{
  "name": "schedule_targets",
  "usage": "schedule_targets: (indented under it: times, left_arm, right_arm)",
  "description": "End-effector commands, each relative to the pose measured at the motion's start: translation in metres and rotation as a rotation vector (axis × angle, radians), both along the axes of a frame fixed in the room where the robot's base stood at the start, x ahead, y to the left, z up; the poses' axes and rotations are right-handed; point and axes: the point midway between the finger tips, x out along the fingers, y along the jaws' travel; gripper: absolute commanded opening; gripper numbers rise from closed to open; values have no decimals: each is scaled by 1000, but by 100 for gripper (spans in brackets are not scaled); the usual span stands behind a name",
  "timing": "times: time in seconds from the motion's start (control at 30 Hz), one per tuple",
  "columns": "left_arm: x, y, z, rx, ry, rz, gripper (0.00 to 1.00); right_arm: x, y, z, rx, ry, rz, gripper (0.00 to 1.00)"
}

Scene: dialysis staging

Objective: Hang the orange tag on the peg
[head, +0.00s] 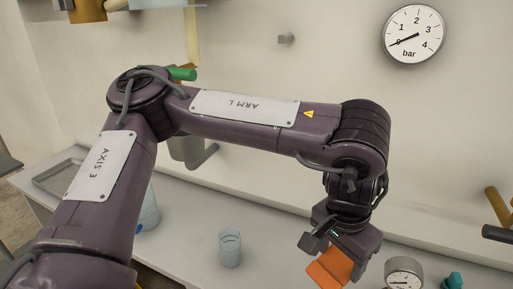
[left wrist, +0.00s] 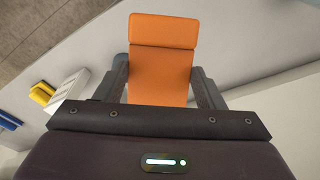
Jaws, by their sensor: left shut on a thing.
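The orange tag (head: 334,268) is held in my left gripper (head: 340,248), which points down above the counter in the head view. In the left wrist view the tag (left wrist: 162,60) sits between the two dark fingers, with its upper part sticking out beyond them. No hole in the tag can be made out. My right gripper is not in view.
A clear glass (head: 230,247) stands on the counter (head: 195,234). A small round gauge (head: 404,272) and a teal item (head: 452,281) are at the lower right. A bar gauge (head: 414,34) hangs on the wall. A tray (head: 58,177) lies at the left.

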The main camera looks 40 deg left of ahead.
Motion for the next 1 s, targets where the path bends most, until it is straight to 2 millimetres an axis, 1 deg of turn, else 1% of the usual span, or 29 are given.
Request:
schedule_targets:
  times: [0.03,0.17,0.3,0.43,0.6,0.87,0.97,1.0]
  left_arm:
    - [7,5,14,-25,-61,-19,37]
    - [20,17,41,-79,-194,-68,37]
    - [33,39,73,-143,-345,-109,37]
    - [42,60,98,-196,-463,-131,37]
    - [48,85,125,-247,-582,-141,37]
    - [51,123,166,-304,-737,-125,37]
    - [50,141,186,-322,-803,-107,37]
    - [48,153,198,-324,-840,-92,37]
  right_arm:
    - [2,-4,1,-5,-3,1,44]
    - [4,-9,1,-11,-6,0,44]
    - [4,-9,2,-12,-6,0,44]
    - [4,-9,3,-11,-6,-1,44]
    - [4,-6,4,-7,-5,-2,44]
    - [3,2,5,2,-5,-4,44]
    - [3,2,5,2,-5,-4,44]
    - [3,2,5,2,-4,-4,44]
